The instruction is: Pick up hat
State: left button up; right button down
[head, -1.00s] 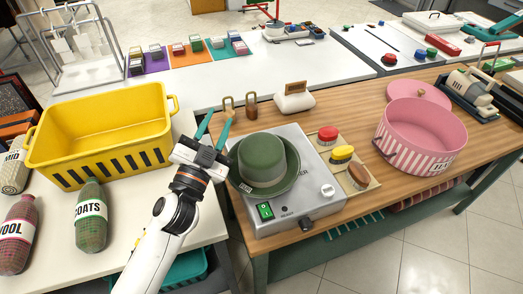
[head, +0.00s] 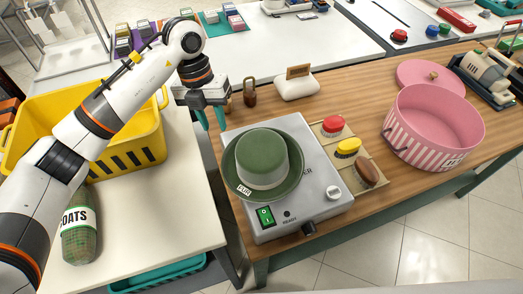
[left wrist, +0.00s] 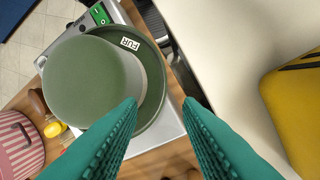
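The green hat (head: 262,152) with a grey band and a FUR tag sits crown up on the grey steamer-like device (head: 312,214). In the left wrist view the hat (left wrist: 85,82) fills the upper left, its tag at the far brim. My left gripper (head: 211,118) is at the device's back left corner, beside the hat and apart from it. Its teal fingers are spread, and in the left wrist view (left wrist: 160,102) the brim's edge shows between the tips. Nothing is held. My right gripper is out of view.
A yellow basket (head: 128,152) stands left, partly behind my left arm. A brass padlock (head: 250,93) and a white holder (head: 297,86) stand behind the device. Red, yellow and brown brushes (head: 348,147) lie right of it, then a pink striped hatbox (head: 433,130).

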pick_arm(q)
jog(key=p, duration=0.2)
send_over(223, 159)
jog(key=w, duration=0.1)
notch_tip(223, 159, down, 6)
jog(key=f, duration=0.1)
jog(key=f+p, duration=0.1)
jog(key=f, duration=0.1)
jog(key=f+p, duration=0.1)
jog(key=f, duration=0.1)
jog(key=shift+s+a, duration=0.15)
jog(key=shift+s, duration=0.2)
jog(key=shift+f, duration=0.3)
grip_shut()
